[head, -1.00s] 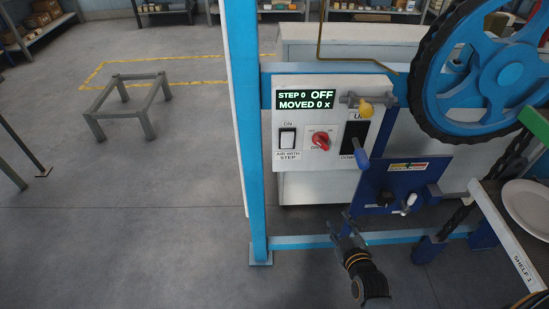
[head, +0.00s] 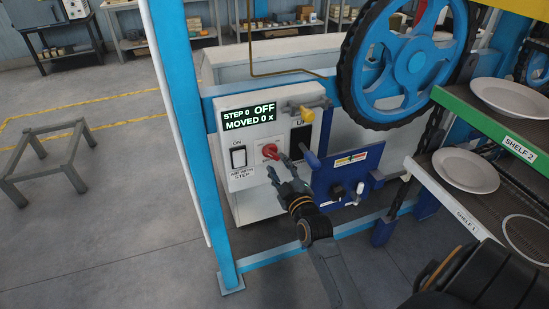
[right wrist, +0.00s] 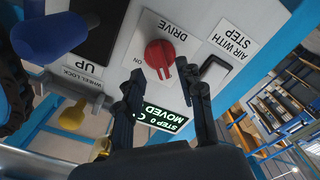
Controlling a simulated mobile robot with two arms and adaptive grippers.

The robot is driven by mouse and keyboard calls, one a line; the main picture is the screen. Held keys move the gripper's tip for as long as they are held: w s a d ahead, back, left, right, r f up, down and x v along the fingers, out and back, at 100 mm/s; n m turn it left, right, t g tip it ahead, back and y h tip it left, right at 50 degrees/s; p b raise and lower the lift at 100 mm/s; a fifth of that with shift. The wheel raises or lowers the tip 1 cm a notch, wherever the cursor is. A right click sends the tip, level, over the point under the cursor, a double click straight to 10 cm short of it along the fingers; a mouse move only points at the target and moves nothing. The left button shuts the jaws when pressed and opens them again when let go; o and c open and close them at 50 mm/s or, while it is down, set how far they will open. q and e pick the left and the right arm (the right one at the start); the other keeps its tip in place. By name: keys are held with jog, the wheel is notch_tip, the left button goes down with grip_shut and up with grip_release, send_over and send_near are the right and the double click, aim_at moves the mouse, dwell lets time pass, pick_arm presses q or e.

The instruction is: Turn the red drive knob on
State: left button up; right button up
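The red drive knob (head: 269,148) sits on the white control panel, between the rocker switch and the dark UP lever slot. The display (head: 250,115) above it reads STEP 0, OFF, MOVED 0 x. My right gripper (head: 278,164) is just in front of the knob, its fingers apart. In the right wrist view, the knob (right wrist: 160,56) appears between the two open fingertips (right wrist: 159,70), and ON is printed beside it. I cannot tell whether a finger touches it.
A large blue wheel (head: 416,62) and shelves with plates (head: 466,170) stand further right. A blue post (head: 181,110) rises at left.

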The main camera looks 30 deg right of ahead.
aim_at(274, 157)
jog(key=shift+x, duration=1.8)
grip_shut()
